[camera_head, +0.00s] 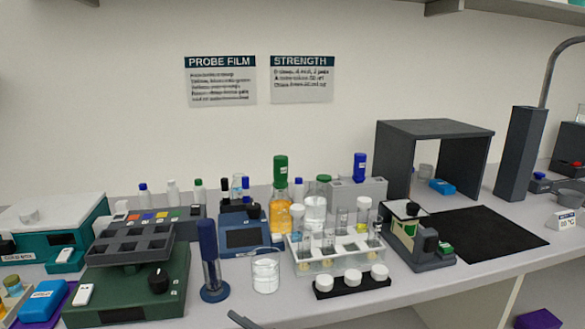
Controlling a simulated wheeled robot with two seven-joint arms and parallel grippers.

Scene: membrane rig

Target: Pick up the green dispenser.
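The green dispenser (281,169) has a tall green body with a white label. It stands upright at the top of a clear vessel of amber liquid (280,213), behind the tube rack. Whether it sits in the vessel's neck or just behind it I cannot tell. No gripper is near it. A dark grey sliver shows at the bottom edge, left of centre; it may be a part of me, but no pair of fingertips is visible.
A white rack (335,260) of tubes and a glass beaker (265,273) stand in front. A dark blue upright tool (211,262) is at left. A blue dispenser (360,167) stands on a grey block (345,192). A black mat (485,232) at right is mostly clear.

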